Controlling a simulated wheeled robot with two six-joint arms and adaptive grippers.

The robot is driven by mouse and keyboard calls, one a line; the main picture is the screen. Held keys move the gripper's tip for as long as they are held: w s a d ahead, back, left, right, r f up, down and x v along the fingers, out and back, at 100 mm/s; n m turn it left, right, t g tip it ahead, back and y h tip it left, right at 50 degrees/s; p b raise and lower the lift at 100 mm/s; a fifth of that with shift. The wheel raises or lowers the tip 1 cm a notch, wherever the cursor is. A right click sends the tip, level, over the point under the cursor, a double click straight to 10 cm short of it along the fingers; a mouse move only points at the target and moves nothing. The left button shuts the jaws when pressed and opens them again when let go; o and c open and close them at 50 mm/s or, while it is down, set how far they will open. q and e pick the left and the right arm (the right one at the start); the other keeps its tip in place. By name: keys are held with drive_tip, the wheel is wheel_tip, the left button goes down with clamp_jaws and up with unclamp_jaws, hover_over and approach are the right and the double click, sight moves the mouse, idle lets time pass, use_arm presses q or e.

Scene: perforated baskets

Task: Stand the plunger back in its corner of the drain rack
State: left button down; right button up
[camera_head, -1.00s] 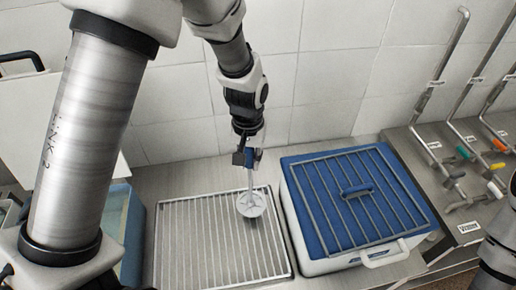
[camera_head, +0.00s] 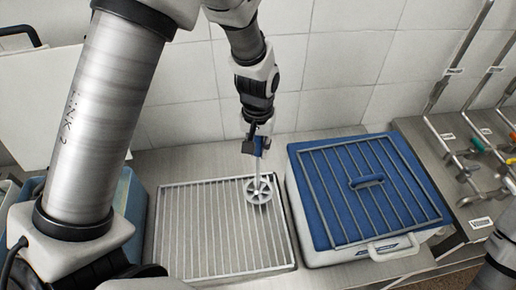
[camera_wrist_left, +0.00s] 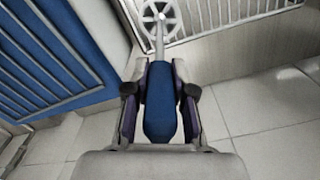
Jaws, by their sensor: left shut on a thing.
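The plunger (camera_head: 258,190) has a grey spoked disc at its lower end, a thin grey rod and a blue handle. My left gripper (camera_head: 257,146) is shut on the blue handle, and the plunger hangs with its disc down. The handle (camera_wrist_left: 160,100) also shows between the left fingers (camera_wrist_left: 160,98) in the left wrist view. The disc appears over the back right part of the drain rack (camera_head: 190,235), a slatted metal grid. Whether the disc touches the slats I cannot tell. My right gripper does not show.
A white box with a blue lid and a wire grid (camera_head: 370,195) stands close to the right of the rack. A light blue bin (camera_head: 130,205) is to its left. The tiled wall (camera_head: 330,70) rises behind. Metal pipes with coloured taps (camera_head: 475,150) are at far right.

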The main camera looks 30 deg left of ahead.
use_arm(q)
drive_tip(key=shift+f, duration=0.2)
drive_tip(key=c, duration=1)
unclamp_jaws()
drive_tip(key=shift+r, duration=0.1)
